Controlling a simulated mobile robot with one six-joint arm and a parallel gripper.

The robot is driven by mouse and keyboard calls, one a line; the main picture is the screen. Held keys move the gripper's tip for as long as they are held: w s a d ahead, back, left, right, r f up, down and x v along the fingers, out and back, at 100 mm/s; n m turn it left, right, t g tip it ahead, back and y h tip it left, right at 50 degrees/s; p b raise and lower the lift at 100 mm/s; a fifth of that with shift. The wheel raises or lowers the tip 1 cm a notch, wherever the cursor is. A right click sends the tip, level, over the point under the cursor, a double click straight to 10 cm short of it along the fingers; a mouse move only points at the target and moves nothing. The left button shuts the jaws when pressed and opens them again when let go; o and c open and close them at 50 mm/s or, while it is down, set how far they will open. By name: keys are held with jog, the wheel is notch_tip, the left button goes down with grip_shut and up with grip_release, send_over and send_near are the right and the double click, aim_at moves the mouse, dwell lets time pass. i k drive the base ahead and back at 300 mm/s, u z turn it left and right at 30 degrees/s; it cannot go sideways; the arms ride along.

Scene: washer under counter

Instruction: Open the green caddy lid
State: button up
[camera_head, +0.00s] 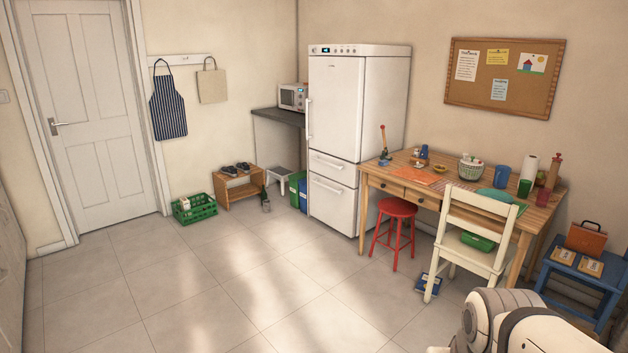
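A green bin (295,182), which may be the caddy, stands on the floor beside the left side of the fridge. A blue bin (303,195) is right next to it. Both are small in the picture and partly hidden by the fridge, and I cannot tell whether the green one has a lid or how it sits. A small green box-like item (478,241) also rests on the white chair's seat, partly hidden by the chair. White parts of my own body show at the bottom right. My gripper is not in view.
The tiled floor (185,290) is clear in the middle. A green crate (195,209) and a wooden shoe bench (239,188) stand by the back wall. The fridge (333,110), red stool (397,209), white chair (481,215) and wooden table (450,183) line the right.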

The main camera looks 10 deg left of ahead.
aim_at(302, 175)
jog(key=u, duration=0.1)
jog(key=i, duration=3.35)
jog(key=u, duration=0.45)
jog(key=i, duration=1.85)
jog(key=u, duration=0.5)
jog(key=i, duration=1.7)
jog(key=u, duration=0.35)
jog(key=i, duration=0.9)
jog(key=u, duration=0.1)
